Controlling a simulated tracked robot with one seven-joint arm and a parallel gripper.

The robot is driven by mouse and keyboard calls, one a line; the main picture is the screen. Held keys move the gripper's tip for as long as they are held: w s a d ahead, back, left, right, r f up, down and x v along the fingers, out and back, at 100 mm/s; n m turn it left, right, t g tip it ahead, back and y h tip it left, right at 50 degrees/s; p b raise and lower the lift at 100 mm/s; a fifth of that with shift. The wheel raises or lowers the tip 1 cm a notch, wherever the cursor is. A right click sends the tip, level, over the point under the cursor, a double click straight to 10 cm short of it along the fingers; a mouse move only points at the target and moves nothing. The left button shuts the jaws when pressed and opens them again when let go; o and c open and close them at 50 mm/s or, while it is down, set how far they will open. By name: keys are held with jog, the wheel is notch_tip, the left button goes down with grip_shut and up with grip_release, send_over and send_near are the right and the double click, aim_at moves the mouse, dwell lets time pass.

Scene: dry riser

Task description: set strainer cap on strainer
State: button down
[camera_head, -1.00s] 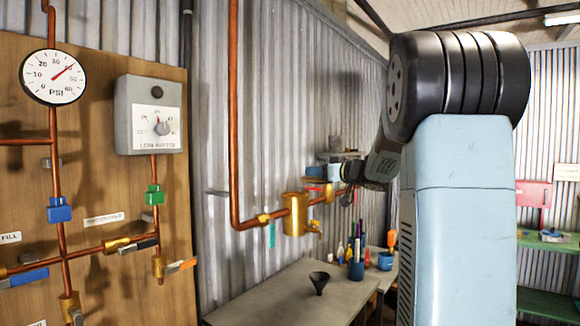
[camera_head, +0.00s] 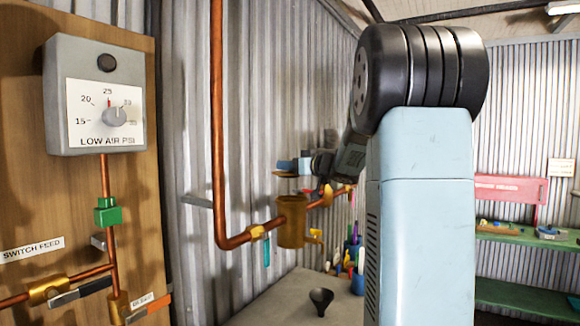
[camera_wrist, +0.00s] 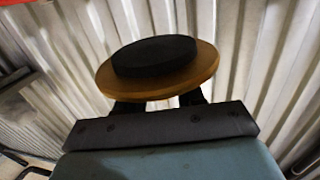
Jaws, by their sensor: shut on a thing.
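The strainer (camera_head: 291,222) is a brass cylinder on the copper pipe, with a small brass tap low on its right side. My gripper (camera_head: 302,165) is above the strainer's top in the head view, with a visible gap below it. It is shut on the strainer cap (camera_head: 284,174), a thin brass disc that shows edge-on, slightly left of the strainer's middle. In the wrist view the cap (camera_wrist: 205,78) lies across my dark fingers (camera_wrist: 160,104), with a round black piece on its face. The strainer is not seen in the wrist view.
Copper pipe (camera_head: 218,120) drops the corrugated wall left of the strainer. Below is a grey bench (camera_head: 265,302) with a black funnel (camera_head: 321,300) and a blue cup (camera_head: 357,285). A wooden panel (camera_head: 30,190) with the low air gauge box (camera_head: 95,95) stands at left.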

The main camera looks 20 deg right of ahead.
jog(key=shift+s+d, duration=0.25)
jog(key=shift+d, duration=0.2)
jog(key=shift+f, duration=3.95)
jog(key=shift+f, duration=0.35)
jog(key=c, duration=0.6)
grip_release()
jog(key=shift+s, duration=0.1)
jog(key=v, duration=1.3)
jog(key=shift+s, duration=0.2)
jog(key=shift+d, duration=0.1)
